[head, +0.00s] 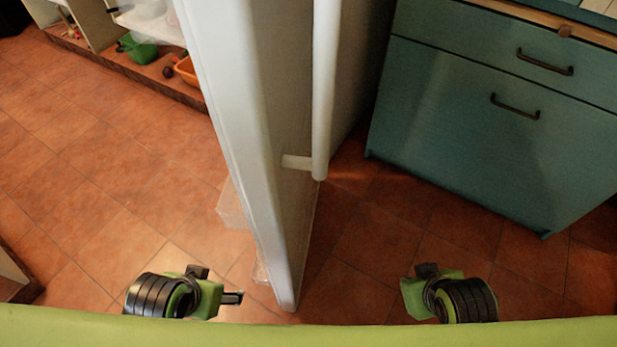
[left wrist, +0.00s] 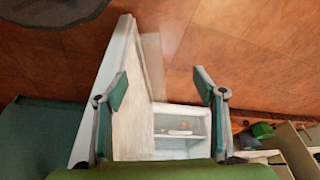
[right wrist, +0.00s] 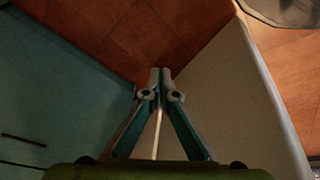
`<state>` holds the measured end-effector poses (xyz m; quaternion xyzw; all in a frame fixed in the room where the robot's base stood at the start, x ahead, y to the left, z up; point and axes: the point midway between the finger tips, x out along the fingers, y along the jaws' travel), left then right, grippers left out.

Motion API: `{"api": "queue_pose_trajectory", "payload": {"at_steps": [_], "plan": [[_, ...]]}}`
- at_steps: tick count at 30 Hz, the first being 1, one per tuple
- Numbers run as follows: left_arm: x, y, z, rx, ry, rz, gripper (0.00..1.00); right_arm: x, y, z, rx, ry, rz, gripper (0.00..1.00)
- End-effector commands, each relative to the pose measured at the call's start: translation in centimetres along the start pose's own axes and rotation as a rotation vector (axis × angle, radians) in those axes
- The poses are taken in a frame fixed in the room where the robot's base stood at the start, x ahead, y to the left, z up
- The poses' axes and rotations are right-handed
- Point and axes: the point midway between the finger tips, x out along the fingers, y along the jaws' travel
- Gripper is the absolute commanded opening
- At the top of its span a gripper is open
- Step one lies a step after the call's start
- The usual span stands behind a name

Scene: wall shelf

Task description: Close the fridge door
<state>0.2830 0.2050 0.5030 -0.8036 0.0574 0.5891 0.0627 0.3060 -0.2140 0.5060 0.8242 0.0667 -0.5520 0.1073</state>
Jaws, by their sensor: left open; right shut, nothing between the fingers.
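The white fridge door (head: 235,100) stands open, edge-on in the middle of the head view. Its long handle (head: 325,90) is on the right, outer face; clear door bins (head: 232,207) show on the left, inner face. My left gripper (head: 236,298) is left of the door, on its inner side, open and empty. The left wrist view shows the door (left wrist: 112,75) and the open fridge interior (left wrist: 182,132) beyond the fingers. My right gripper (right wrist: 160,72) is shut and empty on the outer side, with the door (right wrist: 225,100) at right in its view. Neither visibly touches the door.
A teal cabinet (head: 480,110) with dark handles stands to the right of the door. At the upper left is a low shelf with a green bowl (head: 137,48) and an orange basket (head: 187,70). The tiled floor (head: 120,160) left of the door is clear.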

Motion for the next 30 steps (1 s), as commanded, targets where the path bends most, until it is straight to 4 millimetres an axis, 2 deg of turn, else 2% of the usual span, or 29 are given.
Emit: {"api": "queue_pose_trajectory", "payload": {"at_steps": [5,9,14,18,21,24,26,30], "plan": [[0.1,0.0,0.0,0.0,-0.002,0.0,0.63,0.5,4.7,-6.5,-0.314,0.241,0.179,0.0],[0.2,0.0,0.1,0.0,-0.003,0.0,0.63,-1.0,7.5,-12.6,-0.635,0.445,0.366,0.0],[0.3,0.0,0.0,0.0,0.0,0.0,0.63,-4.1,8.2,-18.5,-1.02,0.655,0.6,0.0],[0.4,0.0,-0.1,0.0,0.002,0.001,0.63,-7.4,6.8,-22.0,-1.364,0.827,0.818,0.0],[0.5,0.0,-0.1,0.0,0.002,0.001,0.63,-9.8,4.8,-23.4,-1.608,0.95,0.982,0.0],[0.6,0.0,-0.1,0.0,0.001,0.001,0.63,-11.8,2.4,-23.6,-1.845,1.075,1.148,0.0],[0.7,0.0,-0.1,0.0,-0.001,0.0,0.63,-12.9,0.8,-23.1,-1.98,1.156,1.25,0.0],[0.9,0.0,0.0,0.0,-0.005,0.0,0.63,-14.6,-2.8,-20.4,-2.268,1.368,1.487,0.0]]}}
